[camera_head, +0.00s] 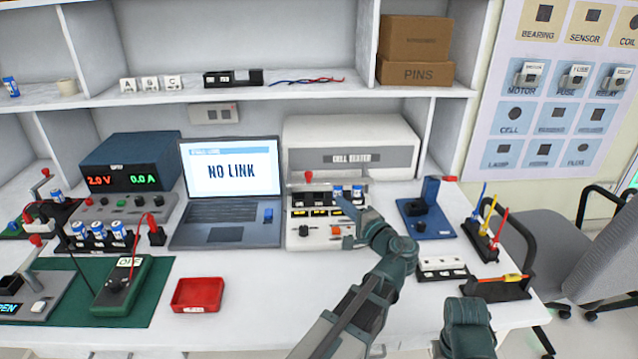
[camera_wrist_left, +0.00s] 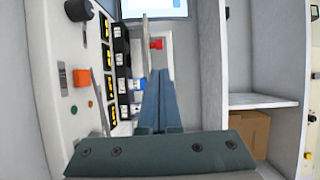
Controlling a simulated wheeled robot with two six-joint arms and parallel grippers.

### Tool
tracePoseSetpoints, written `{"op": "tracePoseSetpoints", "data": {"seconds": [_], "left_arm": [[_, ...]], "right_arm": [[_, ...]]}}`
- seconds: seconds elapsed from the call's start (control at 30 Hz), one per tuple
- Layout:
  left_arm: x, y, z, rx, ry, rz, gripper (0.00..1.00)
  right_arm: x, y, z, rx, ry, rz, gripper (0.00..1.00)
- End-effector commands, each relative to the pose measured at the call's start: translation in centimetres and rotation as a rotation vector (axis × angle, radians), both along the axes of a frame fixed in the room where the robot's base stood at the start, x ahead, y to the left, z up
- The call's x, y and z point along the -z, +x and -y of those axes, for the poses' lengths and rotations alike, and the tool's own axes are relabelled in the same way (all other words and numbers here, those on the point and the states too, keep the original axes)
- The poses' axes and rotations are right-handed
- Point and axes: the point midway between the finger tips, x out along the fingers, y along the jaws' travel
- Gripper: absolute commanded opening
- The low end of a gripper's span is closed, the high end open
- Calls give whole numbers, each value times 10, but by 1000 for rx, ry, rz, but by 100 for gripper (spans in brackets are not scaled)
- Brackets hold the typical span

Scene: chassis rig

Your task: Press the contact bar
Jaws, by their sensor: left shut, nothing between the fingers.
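The cell seater (camera_head: 350,145) is a white machine at the back middle of the bench. A thin grey strip (camera_head: 328,186), which looks like the contact bar, runs along its cell row beside a red knob (camera_head: 308,177). Blue-and-white cells (camera_head: 357,192) sit in the black row. My left gripper (camera_head: 344,208) is shut and empty at the seater's front, over its right half. In the left wrist view its fingers (camera_wrist_left: 160,85) are together beside the cell row and point toward the red knob (camera_wrist_left: 156,43). I cannot tell whether they touch the bar. My right gripper is out of view.
A laptop (camera_head: 230,185) reading NO LINK stands left of the seater. A blue fixture (camera_head: 432,218) stands to the right. A white block (camera_head: 442,265) and a tool holder (camera_head: 485,240) are near the right edge. A red tray (camera_head: 198,293) sits in front, with bare bench beside it.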

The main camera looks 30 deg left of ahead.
Motion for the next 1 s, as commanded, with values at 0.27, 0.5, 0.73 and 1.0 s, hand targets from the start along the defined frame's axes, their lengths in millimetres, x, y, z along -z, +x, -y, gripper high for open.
{"op": "tracePoseSetpoints", "data": {"seconds": [0.27,0.5,0.73,1.0], "left_arm": [[2,15,-23,-4,-1,0,0],[4,41,-65,-4,-2,0,0],[5,62,-99,-2,-2,0,0],[6,73,-117,-1,-2,-1,0]], "right_arm": [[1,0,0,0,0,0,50],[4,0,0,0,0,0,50],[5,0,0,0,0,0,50],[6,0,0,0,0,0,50]]}}
